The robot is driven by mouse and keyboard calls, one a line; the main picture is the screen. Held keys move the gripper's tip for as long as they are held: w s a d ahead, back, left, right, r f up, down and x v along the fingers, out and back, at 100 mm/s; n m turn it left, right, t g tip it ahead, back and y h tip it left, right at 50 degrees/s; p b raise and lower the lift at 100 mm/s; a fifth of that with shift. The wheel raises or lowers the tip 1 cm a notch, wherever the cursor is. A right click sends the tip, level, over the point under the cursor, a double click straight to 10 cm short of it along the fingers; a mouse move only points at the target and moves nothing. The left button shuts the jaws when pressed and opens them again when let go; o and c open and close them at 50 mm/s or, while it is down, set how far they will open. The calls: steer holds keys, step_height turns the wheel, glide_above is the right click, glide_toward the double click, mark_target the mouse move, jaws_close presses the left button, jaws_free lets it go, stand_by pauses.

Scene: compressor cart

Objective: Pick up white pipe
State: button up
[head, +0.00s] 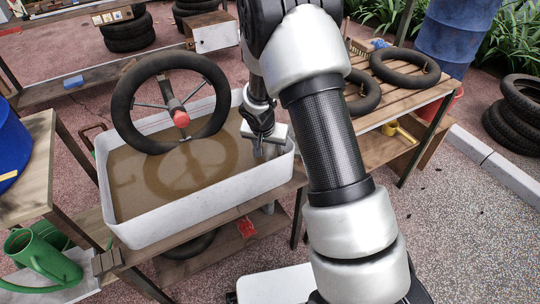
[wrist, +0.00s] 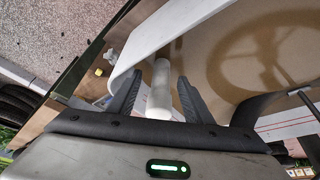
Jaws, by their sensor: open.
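The white pipe (wrist: 159,92) shows in the wrist view as a pale cylinder between the two dark fingers of my gripper (wrist: 160,76). The fingers are spread, with a gap visible on the pipe's left and a smaller one on its right. In the head view my gripper (head: 265,136) is over the right end of a white tub (head: 200,218) of brown water. The pipe is mostly hidden by the gripper there, and I cannot tell what it rests on.
Inner tubes (head: 405,68) lie on a slatted wooden table at the right. A green watering can (head: 42,262) is at the lower left. A blue barrel (head: 455,35) stands at the back right.

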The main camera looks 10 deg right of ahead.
mark_target(270, 153)
steer(key=b+x, duration=0.1)
steer(key=x, duration=0.4)
steer(key=shift+w+f, duration=0.3)
steer(key=shift+f, duration=0.05)
jaws_close()
